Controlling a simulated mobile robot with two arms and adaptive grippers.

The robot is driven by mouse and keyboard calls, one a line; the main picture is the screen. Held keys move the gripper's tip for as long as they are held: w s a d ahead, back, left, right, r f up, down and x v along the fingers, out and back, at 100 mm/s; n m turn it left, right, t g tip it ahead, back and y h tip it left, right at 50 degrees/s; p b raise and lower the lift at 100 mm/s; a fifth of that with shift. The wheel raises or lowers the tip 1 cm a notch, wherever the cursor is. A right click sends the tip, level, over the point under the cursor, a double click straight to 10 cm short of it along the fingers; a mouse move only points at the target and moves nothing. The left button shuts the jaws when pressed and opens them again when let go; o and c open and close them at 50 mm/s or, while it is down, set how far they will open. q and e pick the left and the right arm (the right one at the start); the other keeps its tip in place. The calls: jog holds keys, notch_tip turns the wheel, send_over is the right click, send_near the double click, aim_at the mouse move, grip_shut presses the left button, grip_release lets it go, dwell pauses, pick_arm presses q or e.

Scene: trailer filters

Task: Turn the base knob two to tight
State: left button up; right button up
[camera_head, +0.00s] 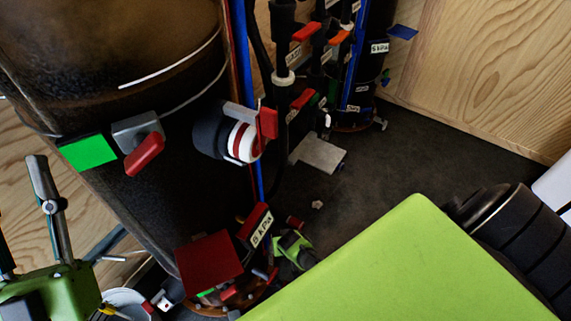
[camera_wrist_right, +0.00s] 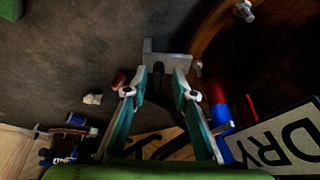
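The base (camera_head: 262,290) of the large dark tank (camera_head: 110,55) shows as a brown ring at the bottom. Small red, grey and green fittings crowd it, and I cannot tell which one is base knob two. In the right wrist view a grey bolt-like knob (camera_wrist_right: 245,9) stands at the brown rim (camera_wrist_right: 212,28). My right gripper (camera_wrist_right: 158,82) is open, with two teal fingers apart and nothing visibly held. In the head view my green right arm hides part of the area. My left gripper (camera_head: 28,220) is at the lower left, fingers apart, partly cut off, away from the base.
A grey plate (camera_head: 318,153) lies by the second filter's pipes. A DRY label (camera_wrist_right: 285,140) and a red-and-blue fitting (camera_wrist_right: 221,110) sit right of my right fingers. Dark floor (camera_head: 400,160) is mostly clear.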

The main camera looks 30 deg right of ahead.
jog(key=shift+s+r, duration=0.1)
dwell(0.3)
jog(key=v, duration=1.1)
jog(key=shift+r, duration=0.4)
jog(key=shift+s, duration=0.1)
